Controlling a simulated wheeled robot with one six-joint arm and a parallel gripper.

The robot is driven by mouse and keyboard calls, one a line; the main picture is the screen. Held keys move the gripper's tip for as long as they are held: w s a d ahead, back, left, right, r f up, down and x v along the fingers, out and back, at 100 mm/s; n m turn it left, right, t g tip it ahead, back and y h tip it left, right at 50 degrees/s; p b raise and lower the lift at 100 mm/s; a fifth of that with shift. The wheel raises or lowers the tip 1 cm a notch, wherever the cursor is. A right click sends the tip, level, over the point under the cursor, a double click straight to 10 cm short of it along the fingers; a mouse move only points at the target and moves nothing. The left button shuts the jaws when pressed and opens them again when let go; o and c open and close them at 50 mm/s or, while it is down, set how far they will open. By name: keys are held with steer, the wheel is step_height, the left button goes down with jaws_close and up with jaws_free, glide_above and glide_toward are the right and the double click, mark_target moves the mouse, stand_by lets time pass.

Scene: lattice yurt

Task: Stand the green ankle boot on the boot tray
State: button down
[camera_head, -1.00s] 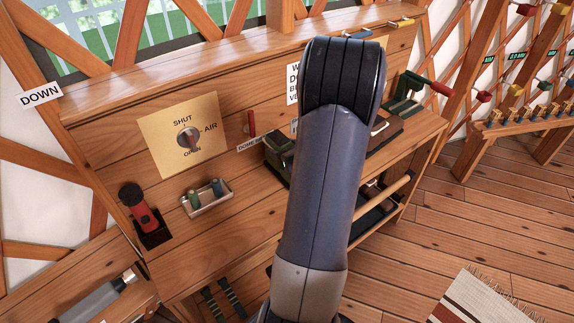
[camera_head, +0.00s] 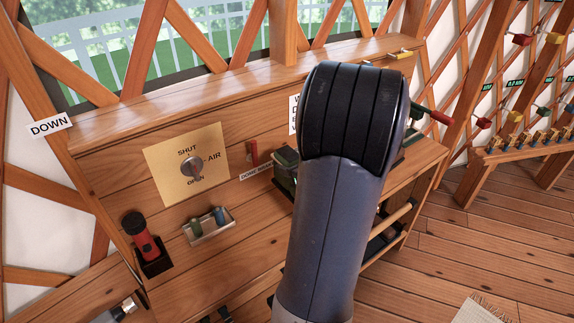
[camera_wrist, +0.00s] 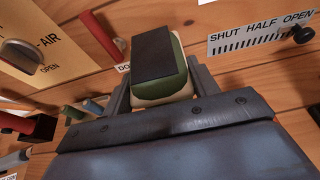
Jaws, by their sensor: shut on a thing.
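The green ankle boot (camera_wrist: 176,84) is in the wrist view, with its dark flat sole (camera_wrist: 160,56) facing the camera and a cream band at its edge. My gripper (camera_wrist: 163,93) is shut on it, one finger at each side. A small dark green shape, perhaps part of the boot, shows just left of the arm by the panel. A dark tray-like edge (camera_head: 381,243) shows low on the right, behind the arm; I cannot tell whether it is the boot tray.
A wooden bench with an upright back panel stands ahead. The panel carries an air dial (camera_head: 192,167) and a red lever (camera_head: 253,153). A red torch (camera_head: 140,238) and a small tray (camera_head: 208,226) with two cylinders stand at left. Open floor lies at right.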

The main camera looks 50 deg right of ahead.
steer(key=s+a, duration=0.2)
steer(key=s, duration=1.4)
steer(key=shift+s, duration=0.3)
